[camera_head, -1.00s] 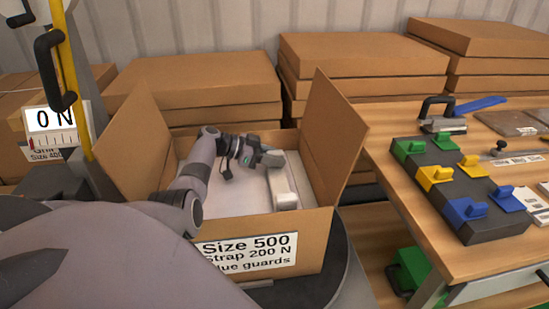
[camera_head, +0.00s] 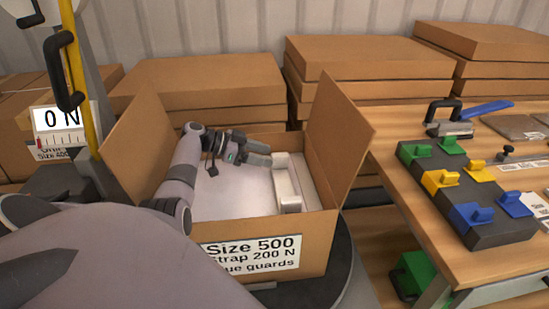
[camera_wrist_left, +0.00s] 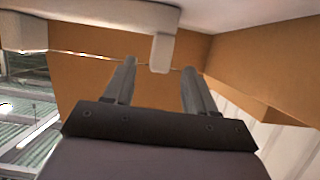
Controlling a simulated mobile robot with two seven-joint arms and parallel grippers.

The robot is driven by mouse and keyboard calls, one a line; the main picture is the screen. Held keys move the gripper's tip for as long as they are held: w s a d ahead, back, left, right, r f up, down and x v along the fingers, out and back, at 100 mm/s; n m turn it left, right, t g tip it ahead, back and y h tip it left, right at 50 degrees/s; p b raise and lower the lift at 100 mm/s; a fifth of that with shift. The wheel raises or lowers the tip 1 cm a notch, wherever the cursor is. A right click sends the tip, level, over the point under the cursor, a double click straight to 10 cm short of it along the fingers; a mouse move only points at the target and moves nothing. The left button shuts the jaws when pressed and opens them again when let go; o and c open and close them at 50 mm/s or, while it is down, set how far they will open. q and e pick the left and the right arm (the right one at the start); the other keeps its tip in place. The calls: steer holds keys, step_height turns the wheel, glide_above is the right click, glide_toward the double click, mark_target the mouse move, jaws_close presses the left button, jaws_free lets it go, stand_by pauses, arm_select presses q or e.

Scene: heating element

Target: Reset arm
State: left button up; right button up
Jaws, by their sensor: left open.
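My left arm (camera_head: 178,178) reaches over the near left side of an open cardboard box. My left gripper (camera_head: 268,159) is inside the box, near the top end of a pale block (camera_head: 287,187) that stands at the right of a white panel (camera_head: 235,192). In the left wrist view the two fingers (camera_wrist_left: 155,88) are spread apart. A pale block end (camera_wrist_left: 161,52) shows beyond and between them; I cannot tell whether the gripper touches it. My right gripper is not in view.
The cardboard box (camera_head: 328,185) has raised flaps on both sides. A workbench (camera_head: 425,200) at the right carries a dark rack (camera_head: 480,215) with green, yellow and blue clips. A yellow post (camera_head: 78,100) with a force gauge (camera_head: 57,124) stands at the left. Stacked cartons (camera_head: 200,85) fill the back.

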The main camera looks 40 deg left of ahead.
arm_select(q)
steer(key=shift+v, duration=1)
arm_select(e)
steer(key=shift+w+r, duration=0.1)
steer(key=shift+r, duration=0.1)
arm_select(q)
steer(key=shift+r, duration=0.1)
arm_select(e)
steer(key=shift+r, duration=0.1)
